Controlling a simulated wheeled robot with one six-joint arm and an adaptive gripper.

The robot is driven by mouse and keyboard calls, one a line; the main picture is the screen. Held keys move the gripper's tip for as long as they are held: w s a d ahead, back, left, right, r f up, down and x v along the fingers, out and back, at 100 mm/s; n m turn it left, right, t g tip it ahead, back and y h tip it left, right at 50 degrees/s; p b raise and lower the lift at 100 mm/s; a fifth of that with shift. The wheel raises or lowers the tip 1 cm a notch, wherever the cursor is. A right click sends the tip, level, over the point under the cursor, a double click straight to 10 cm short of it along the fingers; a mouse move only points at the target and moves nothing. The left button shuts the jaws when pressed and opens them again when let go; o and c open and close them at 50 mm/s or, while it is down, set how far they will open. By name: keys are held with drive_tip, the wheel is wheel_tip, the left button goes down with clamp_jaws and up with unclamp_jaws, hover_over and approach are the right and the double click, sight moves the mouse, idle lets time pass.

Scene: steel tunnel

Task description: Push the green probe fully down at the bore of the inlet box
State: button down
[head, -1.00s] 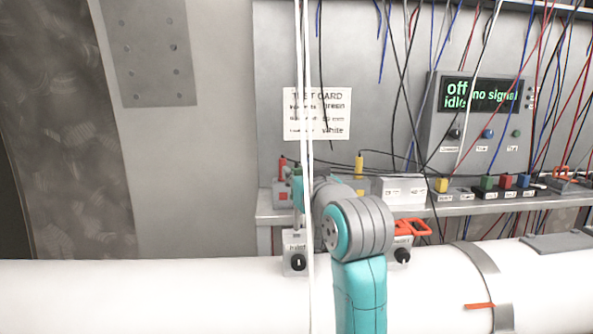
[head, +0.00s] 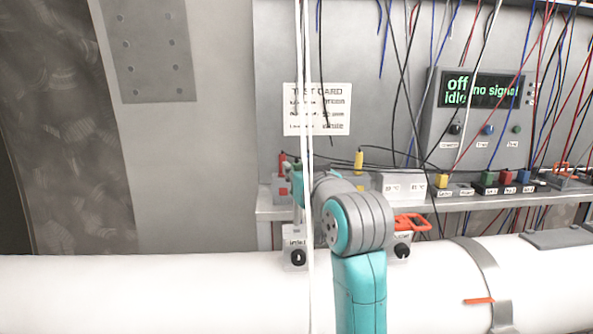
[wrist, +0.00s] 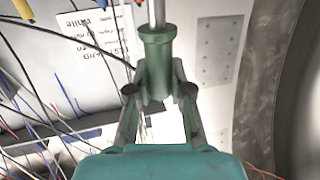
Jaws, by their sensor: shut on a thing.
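The green probe (wrist: 157,68) shows in the wrist view, a green collared body with a bright metal shaft at the top of the picture. My gripper (wrist: 159,92) is shut on its green body, one finger on each side. The inlet box (head: 294,241) is a small grey box with a black knob on the white pipe in the head view. My gripper's end is above this box there, partly hidden by my arm and hanging white cables. The bore and the probe's tip cannot be made out.
A second box with a black knob (head: 402,251) and a red handle (head: 412,222) sit right of my arm. Behind is a shelf (head: 455,208) with coloured plugs and a display unit (head: 480,118) reading "off", "idle", "no signal". Loose cables hang in front.

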sight(297, 225)
drive_tip(key=shift+f, duration=3.75)
drive_tip(key=c, duration=1)
unclamp_jaws()
drive_tip(key=v, duration=1.2)
drive_tip(key=shift+f, duration=0.1)
